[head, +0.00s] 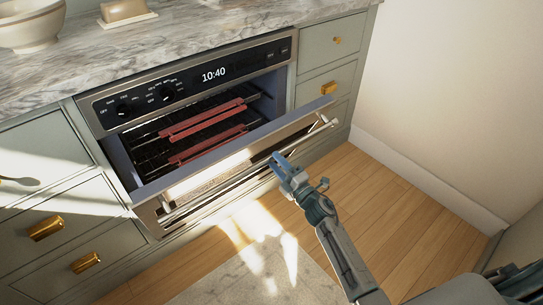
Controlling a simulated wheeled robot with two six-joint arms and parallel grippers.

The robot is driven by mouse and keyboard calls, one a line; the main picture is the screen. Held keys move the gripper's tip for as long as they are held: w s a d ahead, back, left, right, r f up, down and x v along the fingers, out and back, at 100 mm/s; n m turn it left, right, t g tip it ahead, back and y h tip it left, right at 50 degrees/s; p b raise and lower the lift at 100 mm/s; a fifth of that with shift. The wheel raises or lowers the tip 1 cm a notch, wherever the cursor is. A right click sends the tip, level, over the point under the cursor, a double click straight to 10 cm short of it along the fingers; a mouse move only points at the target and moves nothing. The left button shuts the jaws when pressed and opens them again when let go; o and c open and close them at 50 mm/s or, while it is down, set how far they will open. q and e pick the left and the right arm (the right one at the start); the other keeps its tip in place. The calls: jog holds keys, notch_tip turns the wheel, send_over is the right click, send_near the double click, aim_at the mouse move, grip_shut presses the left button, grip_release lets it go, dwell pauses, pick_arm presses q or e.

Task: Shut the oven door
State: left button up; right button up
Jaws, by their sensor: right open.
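The oven (190,92) is built into the cabinets under the counter, with a black control panel showing 10:40. Its door (232,158) is partly open, tilted outward from the bottom, and the inside with dark racks (150,145) and reddish bars (202,120) shows. A metal handle bar (328,124) runs along the outside of the door. My right gripper (277,163) is open at the outer face of the door, close to the handle bar; I cannot tell whether it touches. My left gripper is not in view.
Drawers with brass handles (46,228) flank the oven at left and right. A marble counter (180,35) carries a bowl (30,22) and a butter dish (124,12). Wooden floor (385,200) and a pale rug (265,272) lie in front. A white wall (450,90) stands at right.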

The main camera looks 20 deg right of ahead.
aim_at(272, 158)
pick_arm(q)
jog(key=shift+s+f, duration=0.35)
pick_arm(e)
jog(key=shift+x, duration=1.6)
